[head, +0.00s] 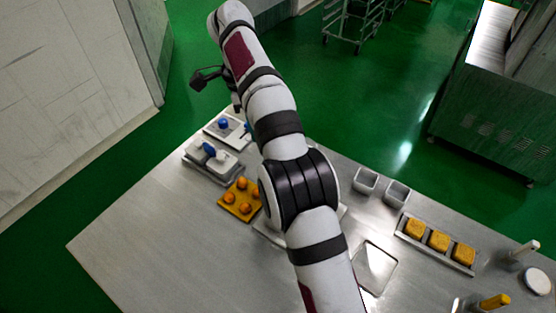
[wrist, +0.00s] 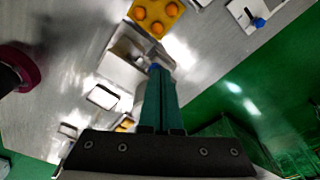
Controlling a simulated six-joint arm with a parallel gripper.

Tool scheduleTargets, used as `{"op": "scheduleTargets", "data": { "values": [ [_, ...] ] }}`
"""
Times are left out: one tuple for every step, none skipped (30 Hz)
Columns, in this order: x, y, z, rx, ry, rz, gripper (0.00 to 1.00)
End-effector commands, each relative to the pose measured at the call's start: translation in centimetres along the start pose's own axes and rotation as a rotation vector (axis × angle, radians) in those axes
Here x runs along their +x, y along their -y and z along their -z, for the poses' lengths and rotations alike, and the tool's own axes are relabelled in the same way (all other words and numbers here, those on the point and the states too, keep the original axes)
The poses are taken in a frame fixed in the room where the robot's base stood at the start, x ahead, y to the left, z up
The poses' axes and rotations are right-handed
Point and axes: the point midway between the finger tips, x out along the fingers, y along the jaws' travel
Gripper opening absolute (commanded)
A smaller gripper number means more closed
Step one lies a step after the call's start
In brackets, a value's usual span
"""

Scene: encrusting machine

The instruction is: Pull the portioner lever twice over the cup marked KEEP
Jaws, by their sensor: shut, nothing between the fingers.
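My gripper (wrist: 160,72) shows in the wrist view as two green fingers pressed together, with nothing held. In the head view the end of my arm is at the top, beyond the table's far left edge, and the fingers are mostly hidden. In the wrist view a pale metal device (wrist: 122,66) lies beyond the fingers, and a small blue spot shows at the fingertips. I cannot tell whether this is the portioner or its lever. Two small grey cups (head: 365,181) (head: 397,194) stand right of my arm in the head view. No KEEP mark is readable.
An orange tray (head: 228,207) with several orange balls lies left of my arm. Behind it are a white device with a blue knob (head: 209,150) and a white plate (head: 238,140). A tray of yellow blocks (head: 438,241) is at right. The table's front left is clear.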

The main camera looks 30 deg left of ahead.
Motion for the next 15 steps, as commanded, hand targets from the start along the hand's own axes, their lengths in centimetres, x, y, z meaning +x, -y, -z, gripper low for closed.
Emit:
{"op": "scheduleTargets", "data": {
  "values": [
    [-0.5,0.1,0.0,0.000,0.000,0.001,0.00],
    [-0.8,0.1,0.0,0.000,-0.001,0.001,0.00],
    [-1.2,0.1,0.0,0.000,0.000,0.001,0.00],
    [-1.4,0.0,-0.1,0.001,0.001,0.000,0.00],
    [-1.6,0.0,-0.1,0.001,0.001,0.000,0.00],
    [-1.8,0.0,-0.1,0.002,0.002,0.001,0.00],
    [-1.9,-0.1,-0.1,0.002,0.003,0.000,0.00],
    [-1.9,-0.1,-0.1,0.003,0.004,-0.001,0.00],
    [-2.0,-0.1,-0.1,0.002,0.004,-0.001,0.00],
    [-2.0,-0.1,-0.1,0.002,0.004,0.000,0.00],
    [-2.0,-0.1,-0.1,0.002,0.004,-0.001,0.00],
    [-2.0,-0.1,-0.1,0.002,0.004,-0.001,0.00],
    [-2.0,-0.1,-0.1,0.002,0.004,-0.001,0.00],
    [-2.0,-0.1,-0.1,0.002,0.004,-0.001,0.00],
    [-2.0,-0.1,-0.1,0.002,0.004,-0.001,0.00]
  ]
}}
